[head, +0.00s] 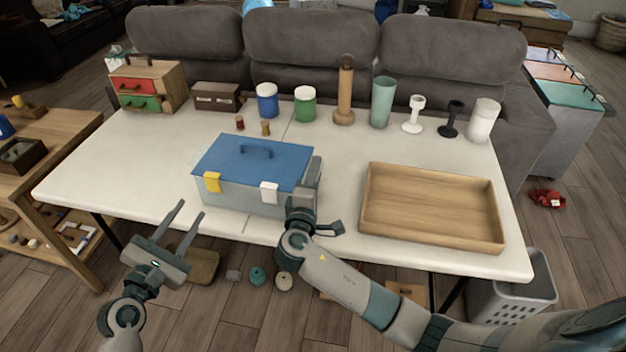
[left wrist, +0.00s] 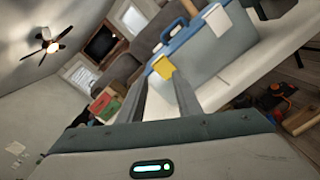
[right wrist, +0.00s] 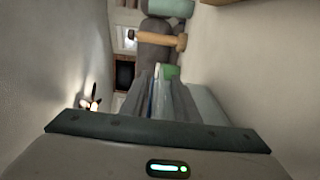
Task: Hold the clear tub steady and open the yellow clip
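The clear tub (head: 240,202) stands on the white table with its blue lid (head: 258,165) on. The yellow clip (head: 212,182) is on its front left and the white clip (head: 269,193) on its front right. My left gripper (head: 186,218) is open and empty, in front of the table edge, below and left of the yellow clip. In the left wrist view the yellow clip (left wrist: 164,68) shows beyond the fingertips. My right gripper (head: 308,185) is at the tub's right side. Its fingers hide part of that wall; contact and finger gap are unclear.
A wooden tray (head: 432,251) lies to the right. Jars, a wooden mill (head: 345,92), a green cup (head: 382,102) and candle holders stand along the back. Two small spools (head: 265,128) are behind the tub. The table is clear left of the tub.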

